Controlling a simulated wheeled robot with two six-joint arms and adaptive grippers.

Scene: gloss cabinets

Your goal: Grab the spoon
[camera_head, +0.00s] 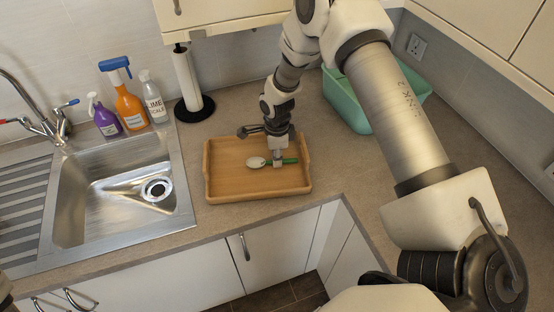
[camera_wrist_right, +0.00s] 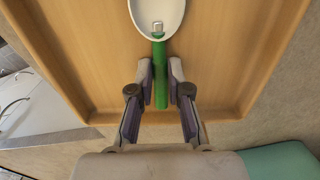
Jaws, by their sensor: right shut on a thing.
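The spoon (camera_head: 257,162) has a white bowl and a green handle. It lies in a wooden tray (camera_head: 221,187) on the counter, with its bowl to the left in the head view. My right gripper (camera_head: 277,162) points down over the tray and is shut on the handle. In the right wrist view the spoon's white bowl (camera_wrist_right: 158,14) is at the top, and the green handle runs down between the fingers of my right gripper (camera_wrist_right: 161,84). I cannot tell whether the spoon touches the tray. My left gripper is not in view.
A steel sink (camera_head: 120,200) is left of the tray, with spray bottles (camera_head: 127,98) behind it. A paper towel holder (camera_head: 187,80) stands behind the tray. A green bin (camera_head: 345,100) is at the back right. Cabinets hang above the counter.

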